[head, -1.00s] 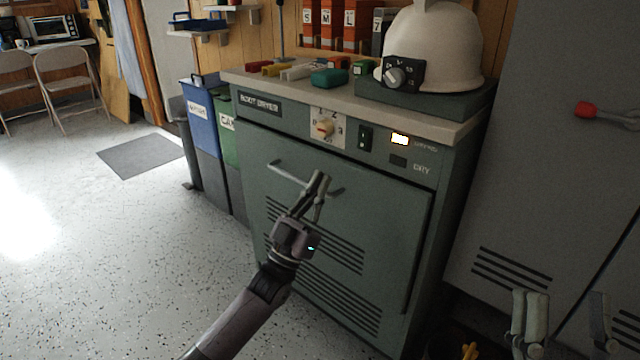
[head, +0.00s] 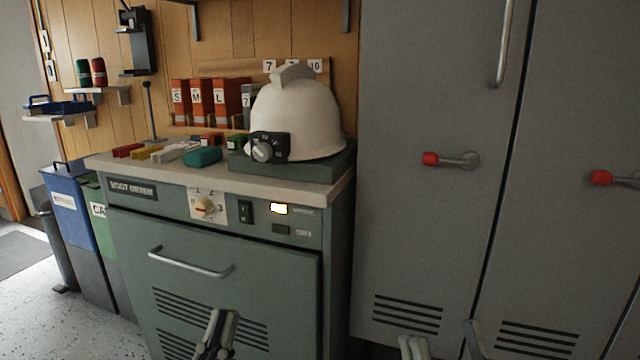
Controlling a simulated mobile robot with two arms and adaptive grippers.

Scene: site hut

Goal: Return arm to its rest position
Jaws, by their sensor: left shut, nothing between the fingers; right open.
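My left gripper (head: 219,330) shows at the bottom edge of the head view, in front of the dryer's vent slots and below its door handle (head: 190,263). Its fingers are together and empty. My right gripper (head: 442,341) shows at the bottom edge further right, in front of the grey locker. Its two fingers stand apart with nothing between them. Most of both arms is out of view. The green boot dryer (head: 235,290) has its door closed, a dial (head: 205,207), a rocker switch (head: 245,211) and a lit lamp (head: 279,209).
A white helmet (head: 300,122) rests on the dryer top, beside several small coloured items and orange boxes (head: 200,103). Blue (head: 72,212) and green bins stand left. Tall grey lockers (head: 425,240) with red-tipped handles stand right. Floor shows at lower left.

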